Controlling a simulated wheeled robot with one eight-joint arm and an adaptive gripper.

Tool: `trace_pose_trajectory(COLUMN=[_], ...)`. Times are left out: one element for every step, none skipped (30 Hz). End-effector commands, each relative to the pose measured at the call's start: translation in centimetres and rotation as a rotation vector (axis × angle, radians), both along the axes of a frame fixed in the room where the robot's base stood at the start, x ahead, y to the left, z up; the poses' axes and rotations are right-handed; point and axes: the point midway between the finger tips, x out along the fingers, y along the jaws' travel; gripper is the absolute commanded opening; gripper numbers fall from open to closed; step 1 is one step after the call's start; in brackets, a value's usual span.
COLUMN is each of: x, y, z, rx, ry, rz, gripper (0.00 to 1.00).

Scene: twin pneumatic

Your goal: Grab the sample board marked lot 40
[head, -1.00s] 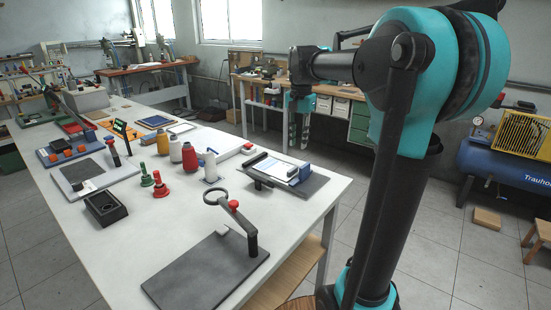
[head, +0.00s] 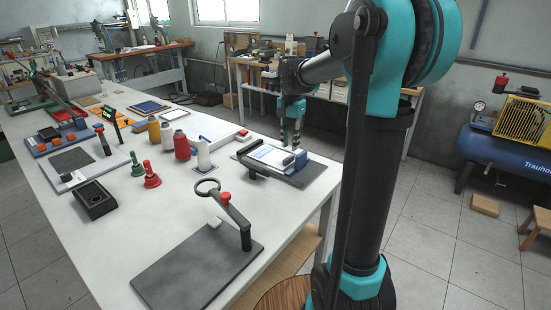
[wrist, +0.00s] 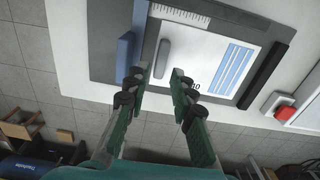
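The sample board (wrist: 205,58) is a pale plate with a dark slot and blue stripes in the wrist view. In the head view the board (head: 268,154) lies near the table's right edge. My gripper (wrist: 162,72) is open and empty, its fingertips over the board's near edge. In the head view my gripper (head: 290,137) hangs at the board's far right end. Contact cannot be told.
A red button on a white box (wrist: 285,112) stands beside the base. White, red and yellow spools (head: 181,146) stand left of the board. A grey plate with a lever and ring (head: 198,268) lies at the front.

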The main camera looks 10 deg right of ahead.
Motion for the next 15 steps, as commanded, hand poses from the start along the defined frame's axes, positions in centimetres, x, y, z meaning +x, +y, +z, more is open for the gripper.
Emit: trace_pose_trajectory(x=[0.0, 0.0, 0.0, 0.1, 0.1, 0.1, 0.2, 0.2, 0.2, 0.2, 0.2, 0.2, 0.2, 0.2, 0.2], y=[0.0, 0.0, 0.0, 0.1, 0.1, 0.1, 0.2, 0.2, 0.2, 0.2, 0.2, 0.2, 0.2, 0.2, 0.2], z=[-0.2, -0.4, -0.8, -1.1, -1.5, -2.1, -2.6, -3.0, -3.6, -4.0, -4.3, -4.7, -4.9, -5.1, -5.3], rx=[0.000, 0.000, 0.000, 0.000, 0.000, 0.000, 0.000, 0.000, 0.000, 0.000, 0.000, 0.000, 0.000, 0.000, 0.000], ry=[0.000, 0.000, 0.000, 0.000, 0.000, 0.000, 0.000, 0.000, 0.000, 0.000, 0.000, 0.000, 0.000, 0.000, 0.000], rz=[0.000, 0.000, 0.000, 0.000, 0.000, 0.000, 0.000, 0.000, 0.000, 0.000, 0.000, 0.000, 0.000, 0.000, 0.000], gripper=[0.24, 0.24, 0.24, 0.24, 0.24, 0.24, 0.24, 0.24, 0.24, 0.24, 0.24, 0.24, 0.24, 0.24, 0.24])
